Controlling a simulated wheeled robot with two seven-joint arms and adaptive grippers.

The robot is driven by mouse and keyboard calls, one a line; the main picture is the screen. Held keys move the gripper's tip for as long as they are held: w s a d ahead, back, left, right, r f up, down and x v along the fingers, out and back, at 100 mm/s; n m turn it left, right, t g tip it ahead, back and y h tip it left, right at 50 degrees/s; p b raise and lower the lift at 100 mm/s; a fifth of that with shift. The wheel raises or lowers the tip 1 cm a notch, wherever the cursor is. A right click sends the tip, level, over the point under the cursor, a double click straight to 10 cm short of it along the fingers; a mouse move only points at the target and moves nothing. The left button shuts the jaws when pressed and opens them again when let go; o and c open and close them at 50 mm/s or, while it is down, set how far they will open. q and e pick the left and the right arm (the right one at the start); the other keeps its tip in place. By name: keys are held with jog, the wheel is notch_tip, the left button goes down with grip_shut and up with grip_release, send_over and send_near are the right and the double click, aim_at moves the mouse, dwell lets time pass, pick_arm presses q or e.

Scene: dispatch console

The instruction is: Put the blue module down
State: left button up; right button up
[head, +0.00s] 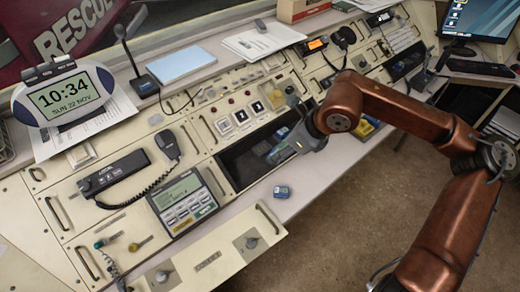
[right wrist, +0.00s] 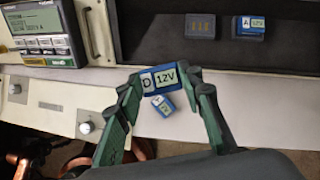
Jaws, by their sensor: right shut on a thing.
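My right gripper (right wrist: 165,85) is shut on a blue module (right wrist: 164,77) marked "D 12V", seen between its fingertips in the right wrist view. In the head view this gripper (head: 288,150) is over the dark open bay, and I cannot clearly make out the held module there. A second blue module (right wrist: 163,106) lies on the pale front ledge, just below the held one in the right wrist view; it also shows in the head view (head: 282,191). Inside the dark bay (right wrist: 150,45) sit a module marked "A 12V" (right wrist: 250,27) and a darker module (right wrist: 200,25). My left gripper is out of view.
A keypad unit with a screen (head: 183,199) is left of the bay. A hinged-looking panel with a knob (head: 250,242) projects at the front. A handset with coiled cord (head: 165,145) lies farther left. The ledge around the loose module is mostly clear.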

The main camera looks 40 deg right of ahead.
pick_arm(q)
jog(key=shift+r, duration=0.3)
pick_arm(e)
jog(key=shift+w+r+m, duration=0.1)
jog(key=shift+w+m, duration=0.1)
jog(key=shift+m, duration=0.2)
pick_arm(q)
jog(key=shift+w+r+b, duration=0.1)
jog(key=shift+b, duration=0.2)
pick_arm(e)
jog(key=shift+a+h, duration=0.1)
jog(key=shift+h, duration=0.2)
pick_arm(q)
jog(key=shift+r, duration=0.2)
pick_arm(e)
jog(key=shift+w+m, duration=0.1)
jog(key=shift+m, duration=0.2)
